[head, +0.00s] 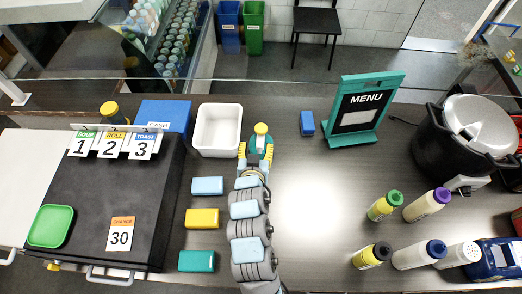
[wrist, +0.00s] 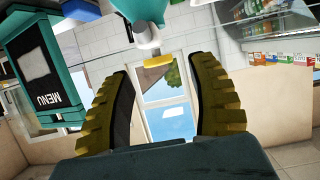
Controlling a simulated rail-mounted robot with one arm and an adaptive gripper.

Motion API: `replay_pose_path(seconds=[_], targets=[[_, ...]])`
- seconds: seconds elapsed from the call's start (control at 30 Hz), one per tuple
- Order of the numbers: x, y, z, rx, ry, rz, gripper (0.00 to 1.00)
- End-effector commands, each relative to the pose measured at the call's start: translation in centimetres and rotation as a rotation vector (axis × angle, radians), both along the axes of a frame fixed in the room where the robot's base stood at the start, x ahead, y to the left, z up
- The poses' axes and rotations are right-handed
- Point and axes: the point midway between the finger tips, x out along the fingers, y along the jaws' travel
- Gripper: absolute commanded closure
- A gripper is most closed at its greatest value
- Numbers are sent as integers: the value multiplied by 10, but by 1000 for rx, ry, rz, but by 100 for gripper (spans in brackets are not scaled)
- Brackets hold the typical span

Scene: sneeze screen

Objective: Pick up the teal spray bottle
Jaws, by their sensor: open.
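The teal spray bottle (head: 262,142), with a yellow top, stands on the counter right of the white bin. My gripper (head: 256,155) is at the bottle, its yellow fingers on either side of the lower part as seen in the head view. In the wrist view the bottle (wrist: 147,10) shows at the top edge, upside down in the picture, with a white neck and a yellow tip. My gripper's fingers (wrist: 160,72) are wide apart there, with a clear gap between them. I cannot tell whether either finger touches the bottle.
A white bin (head: 218,153), a blue box (head: 165,112) and coloured blocks (head: 203,218) lie to the left. A teal menu stand (head: 363,139) and a small blue block (head: 307,123) are right. Several bottles (head: 420,254) and a black pot (head: 437,150) stand farther right. The middle counter is bare.

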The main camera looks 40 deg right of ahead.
Motion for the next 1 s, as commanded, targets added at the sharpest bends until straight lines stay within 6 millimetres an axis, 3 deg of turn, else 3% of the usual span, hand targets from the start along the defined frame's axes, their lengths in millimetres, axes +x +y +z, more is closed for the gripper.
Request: replay_pose_path(seconds=[0.33,0.67,1.0], targets=[[22,-25,-14,0,2,-1,41],[28,-32,-18,-1,-1,0,41],[37,-54,-32,0,3,-1,41]])
